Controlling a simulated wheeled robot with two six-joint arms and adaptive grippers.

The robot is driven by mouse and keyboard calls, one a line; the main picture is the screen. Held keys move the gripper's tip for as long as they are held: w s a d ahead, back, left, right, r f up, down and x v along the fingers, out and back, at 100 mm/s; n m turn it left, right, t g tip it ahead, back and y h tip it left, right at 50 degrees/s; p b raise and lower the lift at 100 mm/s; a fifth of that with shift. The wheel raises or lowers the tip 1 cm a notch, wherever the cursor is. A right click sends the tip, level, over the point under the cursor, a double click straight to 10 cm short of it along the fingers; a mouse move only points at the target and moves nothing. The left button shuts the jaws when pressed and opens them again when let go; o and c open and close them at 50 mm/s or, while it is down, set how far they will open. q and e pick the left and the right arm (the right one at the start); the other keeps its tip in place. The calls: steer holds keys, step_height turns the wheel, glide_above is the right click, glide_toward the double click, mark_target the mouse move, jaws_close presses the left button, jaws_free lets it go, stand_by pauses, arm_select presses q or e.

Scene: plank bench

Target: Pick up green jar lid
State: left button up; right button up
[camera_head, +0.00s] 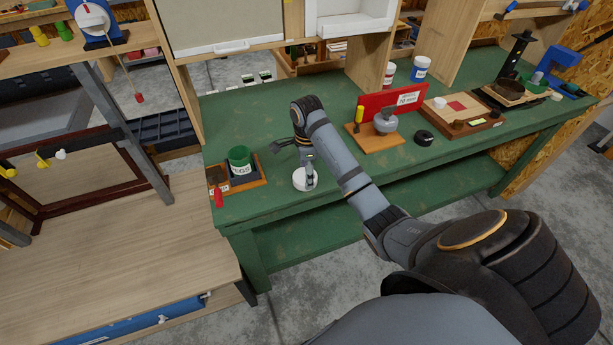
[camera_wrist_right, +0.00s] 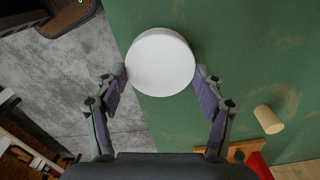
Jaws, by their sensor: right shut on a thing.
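A white round lid (camera_head: 305,179) is near the front edge of the green bench (camera_head: 270,208). A green jar (camera_head: 239,158) with lettering stands to the left on a wooden board. My left gripper is not in view.
A red sign (camera_head: 393,101) on a wooden stand, with a grey pot (camera_head: 386,120) before it, is right of my forearm. A black round item (camera_head: 424,138) lies beyond. A red-handled tool (camera_head: 218,197) is at the left front edge. A tan cylinder (camera_wrist_right: 268,120) lies near the lid.

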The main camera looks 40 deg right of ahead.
steer(key=s+a+r+p, duration=0.7)
steer(key=a+r+p, duration=0.4)
steer(key=p, duration=0.4)
steer(key=shift+s+a, duration=0.15)
steer(key=shift+a, duration=0.4)
